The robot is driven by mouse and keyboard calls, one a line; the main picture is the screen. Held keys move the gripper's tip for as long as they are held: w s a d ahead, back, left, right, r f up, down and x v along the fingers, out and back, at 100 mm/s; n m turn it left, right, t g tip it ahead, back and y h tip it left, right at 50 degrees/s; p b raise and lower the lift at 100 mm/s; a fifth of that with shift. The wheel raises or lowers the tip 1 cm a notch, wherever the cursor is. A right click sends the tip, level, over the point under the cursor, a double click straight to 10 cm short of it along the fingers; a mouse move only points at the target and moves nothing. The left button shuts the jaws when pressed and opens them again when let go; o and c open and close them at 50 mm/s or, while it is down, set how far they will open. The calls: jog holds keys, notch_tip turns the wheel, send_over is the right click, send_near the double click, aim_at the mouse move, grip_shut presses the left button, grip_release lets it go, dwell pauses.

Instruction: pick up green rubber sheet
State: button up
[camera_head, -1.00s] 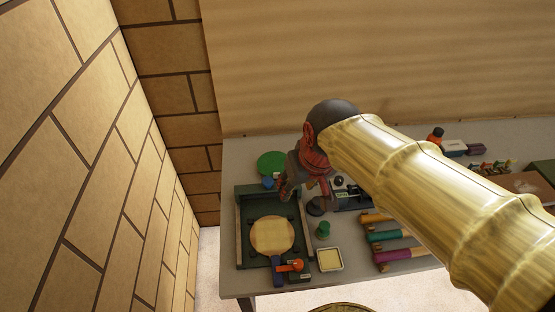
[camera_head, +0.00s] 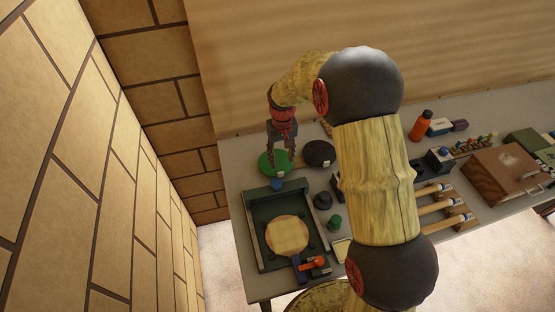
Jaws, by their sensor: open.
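The green rubber sheet (camera_head: 265,165) is a round green disc lying flat on the table near its back left corner. My gripper (camera_head: 281,161) points down over it with its fingers apart and nothing seen between them. The fingers cover part of the disc. I cannot tell whether the fingertips touch it.
A black round disc (camera_head: 319,153) lies just right of the green one. A dark green tray (camera_head: 252,222) holding a wooden paddle (camera_head: 288,235) is in front. The wall is close behind.

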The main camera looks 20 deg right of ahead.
aim_at(281, 173)
notch_tip(281, 173, down, 8)
jog(key=shift+w+f+b, duration=0.1)
jog(key=shift+b, duration=0.25)
jog(key=shift+c, duration=1.3)
jog(key=c, duration=0.8)
grip_shut()
jog(key=shift+r, duration=0.2)
